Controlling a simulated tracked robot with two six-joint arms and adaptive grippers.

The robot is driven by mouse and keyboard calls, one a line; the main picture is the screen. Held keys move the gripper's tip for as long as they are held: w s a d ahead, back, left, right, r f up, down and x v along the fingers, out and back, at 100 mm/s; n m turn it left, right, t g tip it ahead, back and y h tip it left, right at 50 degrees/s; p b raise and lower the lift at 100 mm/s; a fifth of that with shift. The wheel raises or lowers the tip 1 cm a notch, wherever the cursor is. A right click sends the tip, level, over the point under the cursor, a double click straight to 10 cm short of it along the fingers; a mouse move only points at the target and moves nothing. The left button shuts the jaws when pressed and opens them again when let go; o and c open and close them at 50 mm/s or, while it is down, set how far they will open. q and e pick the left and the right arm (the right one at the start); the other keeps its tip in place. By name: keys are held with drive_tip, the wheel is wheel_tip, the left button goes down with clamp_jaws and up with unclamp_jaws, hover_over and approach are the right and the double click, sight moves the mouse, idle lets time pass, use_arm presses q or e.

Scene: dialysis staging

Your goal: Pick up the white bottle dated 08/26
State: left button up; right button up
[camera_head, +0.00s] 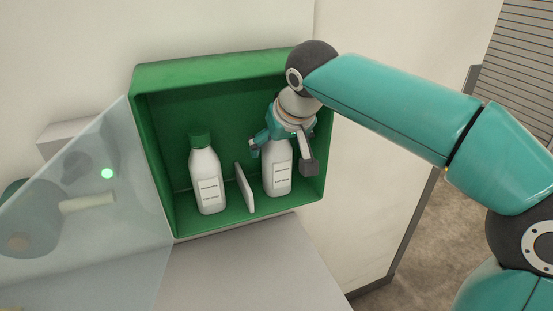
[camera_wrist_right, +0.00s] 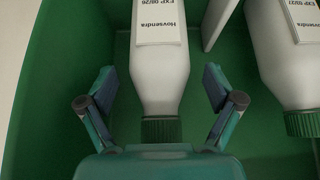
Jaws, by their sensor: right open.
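The white bottle dated 08/26 (camera_head: 277,179) stands upright in the right part of a green box. Its label reads EXP 08/26 upside down in the right wrist view (camera_wrist_right: 159,75), where its green cap points toward my gripper. My right gripper (camera_head: 282,160) is over this bottle from above, open, with one finger on each side. In the right wrist view (camera_wrist_right: 160,88) gaps show between both fingers and the bottle. A second white bottle with a green cap (camera_head: 206,180) stands to the left; its label seems to read 03/27 (camera_wrist_right: 285,50). My left gripper is not in view.
The green box (camera_head: 215,72) is open at the front, with walls close around my right gripper. A thin white divider (camera_head: 244,187) stands between the bottles. A translucent panel (camera_head: 105,215) spreads at the left, with blurred shapes behind it. A pale surface (camera_head: 245,265) lies in front.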

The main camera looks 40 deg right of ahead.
drive_tip(key=shift+c, duration=0.2)
drive_tip(key=c, duration=1.6)
drive_tip(key=shift+r, duration=0.15)
